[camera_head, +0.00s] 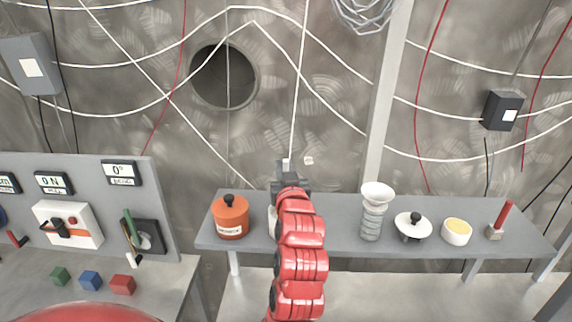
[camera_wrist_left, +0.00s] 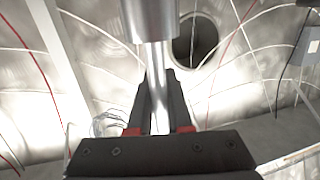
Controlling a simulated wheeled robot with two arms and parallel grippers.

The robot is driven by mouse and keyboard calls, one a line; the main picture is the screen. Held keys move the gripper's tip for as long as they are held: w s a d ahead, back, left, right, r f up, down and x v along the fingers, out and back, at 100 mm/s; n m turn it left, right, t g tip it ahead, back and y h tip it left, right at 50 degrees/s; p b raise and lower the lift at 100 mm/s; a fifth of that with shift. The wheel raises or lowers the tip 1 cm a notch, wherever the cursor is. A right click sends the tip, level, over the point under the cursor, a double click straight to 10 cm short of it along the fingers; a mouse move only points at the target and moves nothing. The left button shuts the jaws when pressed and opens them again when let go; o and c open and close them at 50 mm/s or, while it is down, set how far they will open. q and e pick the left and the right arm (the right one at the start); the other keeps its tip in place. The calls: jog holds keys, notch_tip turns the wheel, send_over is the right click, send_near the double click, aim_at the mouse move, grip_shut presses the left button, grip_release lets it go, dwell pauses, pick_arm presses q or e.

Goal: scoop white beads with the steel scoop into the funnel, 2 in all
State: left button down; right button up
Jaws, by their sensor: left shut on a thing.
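My left gripper (camera_head: 289,168) is raised in front of the wall, above the back of the grey shelf. In the left wrist view it is shut on a thin steel rod, part of the steel scoop (camera_wrist_left: 150,18), whose wider cylinder shows at the top. The scoop's bowl and what it holds cannot be made out. The white funnel (camera_head: 377,191) stands upright on a ribbed pale column (camera_head: 371,222), right of my arm and apart from it. No white beads can be made out; my arm hides part of the shelf. My right gripper is not in view.
An instrument panel (camera_head: 95,185) and coloured cubes (camera_head: 90,281) are at left.

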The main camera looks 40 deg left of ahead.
pick_arm(q)
jog(key=shift+f, duration=2.4)
jog(key=shift+r, duration=3.3)
